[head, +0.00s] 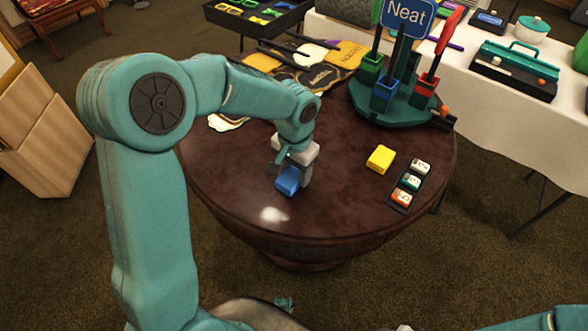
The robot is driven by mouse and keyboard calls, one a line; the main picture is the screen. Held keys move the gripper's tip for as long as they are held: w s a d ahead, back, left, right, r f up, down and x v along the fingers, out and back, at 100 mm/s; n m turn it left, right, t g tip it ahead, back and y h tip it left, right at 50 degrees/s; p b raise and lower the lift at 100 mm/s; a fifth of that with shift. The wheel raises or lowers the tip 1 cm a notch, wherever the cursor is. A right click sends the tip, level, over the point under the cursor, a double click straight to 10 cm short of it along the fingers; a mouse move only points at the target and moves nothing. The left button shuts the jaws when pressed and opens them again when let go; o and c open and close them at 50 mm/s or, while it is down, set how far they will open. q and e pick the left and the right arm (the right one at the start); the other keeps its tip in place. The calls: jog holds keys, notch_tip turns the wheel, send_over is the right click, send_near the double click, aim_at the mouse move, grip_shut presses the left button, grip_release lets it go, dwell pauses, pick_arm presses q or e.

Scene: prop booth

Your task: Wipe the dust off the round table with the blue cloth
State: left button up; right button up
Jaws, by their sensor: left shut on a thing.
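The round table (350,215) is dark, reddish brown and glossy, and fills the middle of the head view. My left gripper (293,172) is over the table left of its middle, pointing down and shut on the blue cloth (287,182). The cloth looks like a small folded blue block, at or just above the table top; I cannot tell whether it touches. A whitish patch (273,214) lies on the table in front of the cloth; it may be dust or a glare. My right gripper is not in view.
A yellow block (381,159) and a dark strip with several small labelled blocks (409,184) sit on the table's right. A green stand (392,105) with coloured holders and a "Neat" sign is at the back right. Dark and yellow cloth items (310,75) lie at the back.

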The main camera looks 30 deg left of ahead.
pick_arm(q)
jog(key=shift+d, duration=0.25)
jog(key=shift+d+r, duration=0.15)
jog(key=shift+r, duration=0.05)
jog(key=shift+r+p, duration=0.7)
jog(key=shift+r, duration=0.45)
notch_tip(320, 180, up, 6)
jog(key=p, duration=0.4)
jog(key=shift+f+p, duration=0.25)
jog(key=shift+p, duration=0.15)
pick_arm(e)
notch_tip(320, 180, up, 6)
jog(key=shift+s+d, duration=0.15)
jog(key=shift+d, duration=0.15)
pick_arm(q)
jog(key=shift+f, duration=0.1)
